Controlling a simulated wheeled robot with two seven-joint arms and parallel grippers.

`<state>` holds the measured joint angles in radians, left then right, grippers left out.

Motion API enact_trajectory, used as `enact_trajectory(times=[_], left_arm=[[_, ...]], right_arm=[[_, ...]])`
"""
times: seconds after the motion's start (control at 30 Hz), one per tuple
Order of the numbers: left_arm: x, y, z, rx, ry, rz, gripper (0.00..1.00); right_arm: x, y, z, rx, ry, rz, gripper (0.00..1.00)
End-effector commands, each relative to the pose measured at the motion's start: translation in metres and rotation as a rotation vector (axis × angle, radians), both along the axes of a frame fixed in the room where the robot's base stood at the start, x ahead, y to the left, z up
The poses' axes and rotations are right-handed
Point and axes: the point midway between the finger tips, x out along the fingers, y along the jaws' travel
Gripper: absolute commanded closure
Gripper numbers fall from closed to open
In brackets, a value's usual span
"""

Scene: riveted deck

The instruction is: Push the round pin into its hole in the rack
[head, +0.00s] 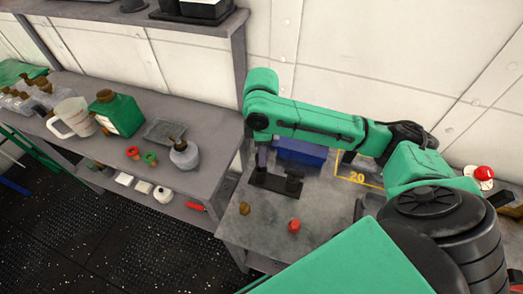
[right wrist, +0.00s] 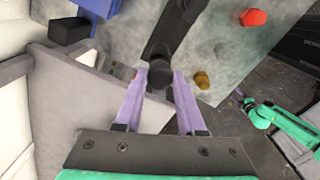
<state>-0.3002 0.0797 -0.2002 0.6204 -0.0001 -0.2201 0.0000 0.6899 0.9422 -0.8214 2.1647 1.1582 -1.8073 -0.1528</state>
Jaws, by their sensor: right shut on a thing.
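The rack (head: 270,182) is a dark flat bar on the grey table, and it also shows in the right wrist view (right wrist: 176,28). My right gripper (head: 262,158) is over the rack's left end. In the right wrist view its two purple fingers (right wrist: 160,82) are shut on the black round pin (right wrist: 160,72). The pin's head shows between the fingertips, against the rack's end. Its lower part and the hole are hidden, so I cannot tell how deep it sits. My left gripper (right wrist: 243,99) shows small in the right wrist view, away from the table; its jaws are unclear.
A brown peg (head: 244,208) and a red peg (head: 294,226) stand on the table in front of the rack. A blue box (head: 301,151) lies behind it. A shelf with bottles and a measuring jug (head: 72,117) is at the left.

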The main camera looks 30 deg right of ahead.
Motion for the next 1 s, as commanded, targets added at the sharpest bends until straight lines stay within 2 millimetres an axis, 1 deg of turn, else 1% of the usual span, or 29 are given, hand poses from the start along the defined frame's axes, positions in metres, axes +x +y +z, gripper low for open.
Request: enact_trajectory(times=[1.0], left_arm=[[0.0, 0.0, -0.006, 0.0, 0.0, 0.0, 0.28]], right_arm=[[0.0, 0.0, -0.021, 0.0, 0.001, 0.0, 1.0]])
